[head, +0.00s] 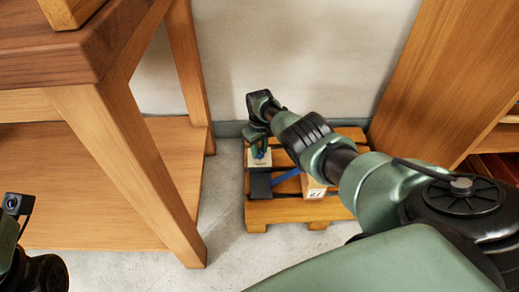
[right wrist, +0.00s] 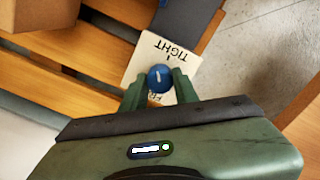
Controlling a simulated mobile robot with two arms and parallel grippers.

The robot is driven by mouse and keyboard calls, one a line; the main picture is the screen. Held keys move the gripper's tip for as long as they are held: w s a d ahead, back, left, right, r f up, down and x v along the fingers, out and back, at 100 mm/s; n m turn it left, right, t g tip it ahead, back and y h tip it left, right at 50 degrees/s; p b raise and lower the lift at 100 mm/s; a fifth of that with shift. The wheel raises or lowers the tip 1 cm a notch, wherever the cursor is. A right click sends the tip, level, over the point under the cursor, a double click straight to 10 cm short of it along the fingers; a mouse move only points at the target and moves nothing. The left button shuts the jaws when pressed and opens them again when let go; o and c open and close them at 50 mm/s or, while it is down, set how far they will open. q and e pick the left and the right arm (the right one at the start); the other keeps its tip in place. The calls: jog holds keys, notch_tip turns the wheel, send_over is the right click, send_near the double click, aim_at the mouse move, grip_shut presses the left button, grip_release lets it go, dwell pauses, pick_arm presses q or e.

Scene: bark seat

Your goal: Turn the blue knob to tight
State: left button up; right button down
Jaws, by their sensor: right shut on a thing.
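The blue knob (right wrist: 160,78) sits on a pale panel (right wrist: 150,55), with a short white mark on its face. The panel reads "TIGHT", upside down in the right wrist view, with a small tick line between word and knob. A second word is partly hidden by a finger. The white mark runs roughly in line with the tick. My right gripper (right wrist: 158,88) has its green fingers on both sides of the knob, shut on it. In the head view the panel (head: 259,162) stands on a slatted pallet. Of my left arm only a wrist part shows, without fingers.
The wooden pallet (head: 290,212) lies on the floor by the wall, bearing a dark block (head: 260,186), a blue strip (head: 286,176) and a cardboard box (head: 313,188). A wooden table (head: 130,150) stands left, a wooden cabinet (head: 440,80) right. Bare floor (head: 222,200) lies between table and pallet.

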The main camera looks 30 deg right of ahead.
jog(key=m, duration=0.3)
jog(key=shift+m, duration=2)
jog(key=c, duration=1.1)
grip_release()
